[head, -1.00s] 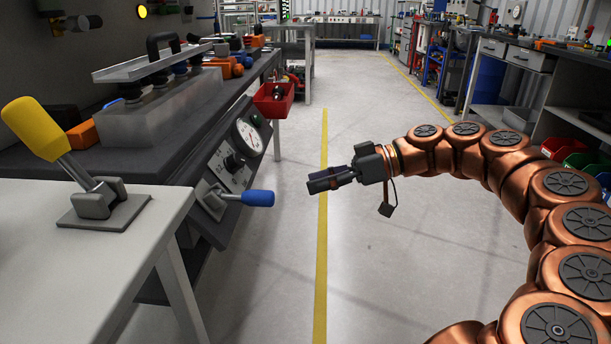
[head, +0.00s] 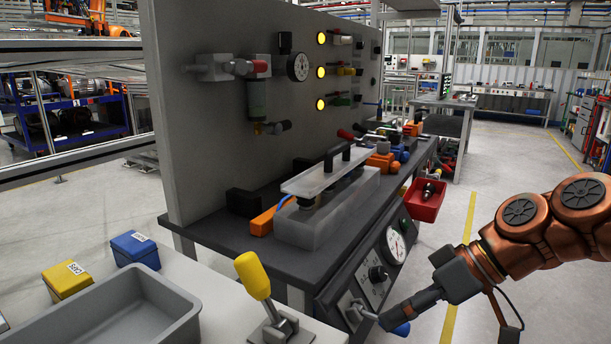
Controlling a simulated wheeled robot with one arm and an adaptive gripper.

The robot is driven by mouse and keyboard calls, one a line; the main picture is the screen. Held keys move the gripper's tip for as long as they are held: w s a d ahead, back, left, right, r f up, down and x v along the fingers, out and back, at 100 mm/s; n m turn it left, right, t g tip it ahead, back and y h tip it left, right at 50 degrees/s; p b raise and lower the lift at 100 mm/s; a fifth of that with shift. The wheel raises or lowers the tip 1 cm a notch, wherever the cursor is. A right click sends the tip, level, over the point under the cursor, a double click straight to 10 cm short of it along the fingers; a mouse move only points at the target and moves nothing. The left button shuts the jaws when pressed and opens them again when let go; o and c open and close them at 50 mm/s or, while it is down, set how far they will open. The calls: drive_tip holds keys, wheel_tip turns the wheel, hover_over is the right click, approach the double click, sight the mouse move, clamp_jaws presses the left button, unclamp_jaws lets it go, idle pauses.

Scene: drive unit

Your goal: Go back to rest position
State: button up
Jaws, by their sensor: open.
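My gripper (head: 388,322) is at the lower right of the head view, on my copper-coloured arm. Its fingertips overlap the blue-handled lever (head: 402,329) on the front panel of the dark workbench (head: 300,255). I cannot tell from this view whether they touch it. Nothing shows held in the gripper. My arm reaches in from the right edge, bent over the aisle.
A yellow-handled lever (head: 254,278) stands on the white table near an empty grey tray (head: 130,318). A yellow box (head: 67,281) and a blue box (head: 134,250) sit behind it. A red bin (head: 425,200) hangs at the bench's side. The aisle floor at right is clear.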

drive_tip(key=s+a+r+m+g+h+p, duration=0.1)
drive_tip(key=s+r+h+p, duration=0.1)
drive_tip(key=s+r+p, duration=0.3)
drive_tip(key=s+a+r+m+g+h+p, duration=0.1)
drive_tip(key=s+a+m+h+p, duration=0.1)
drive_tip(key=s+p, duration=0.35)
drive_tip(key=s+d+r+m+g+h+p, duration=0.1)
drive_tip(key=s+d+r+m+h+p, duration=0.4)
drive_tip(key=p, duration=0.9)
drive_tip(key=s+d, duration=0.1)
drive_tip(key=s, duration=0.2)
drive_tip(key=shift+d, duration=0.35)
drive_tip(key=shift+s, duration=0.1)
drive_tip(key=shift+c, duration=0.2)
